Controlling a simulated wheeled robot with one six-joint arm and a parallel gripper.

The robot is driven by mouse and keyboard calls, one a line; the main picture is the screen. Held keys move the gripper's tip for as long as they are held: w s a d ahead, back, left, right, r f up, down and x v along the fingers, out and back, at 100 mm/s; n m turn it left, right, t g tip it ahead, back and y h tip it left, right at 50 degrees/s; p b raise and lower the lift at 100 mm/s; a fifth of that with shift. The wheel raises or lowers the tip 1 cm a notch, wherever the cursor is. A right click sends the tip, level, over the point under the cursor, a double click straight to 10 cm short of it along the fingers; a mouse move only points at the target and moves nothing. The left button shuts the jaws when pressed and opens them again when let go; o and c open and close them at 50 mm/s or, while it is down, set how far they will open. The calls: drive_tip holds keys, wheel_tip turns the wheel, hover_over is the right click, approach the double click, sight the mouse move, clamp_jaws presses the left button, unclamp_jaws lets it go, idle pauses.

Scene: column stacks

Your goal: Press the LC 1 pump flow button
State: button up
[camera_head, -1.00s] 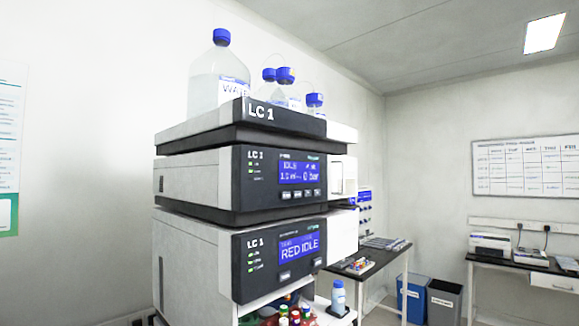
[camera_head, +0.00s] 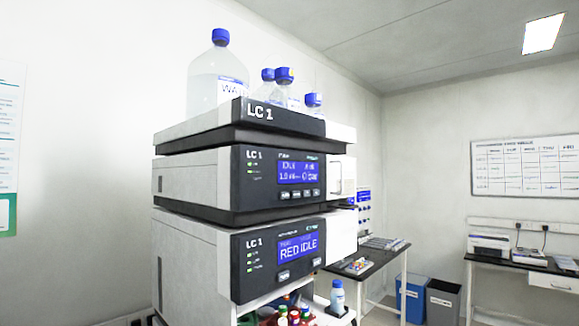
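The LC 1 stack stands left of centre. Its middle module, the pump (camera_head: 262,180), has a dark front panel with a blue screen (camera_head: 298,172) that seems to read idle, a flow figure and bar. A row of several small buttons (camera_head: 299,194) sits under that screen; their labels are too small to read. The top tray (camera_head: 272,117), marked LC 1, carries bottles with blue caps. My gripper is not in view.
A large water bottle (camera_head: 217,80) stands on the top tray. Below the stack are several small coloured-cap bottles and a blue-capped bottle (camera_head: 337,297). A dark-topped table (camera_head: 372,258), blue bin (camera_head: 411,300) and grey bin (camera_head: 442,302) stand behind to the right.

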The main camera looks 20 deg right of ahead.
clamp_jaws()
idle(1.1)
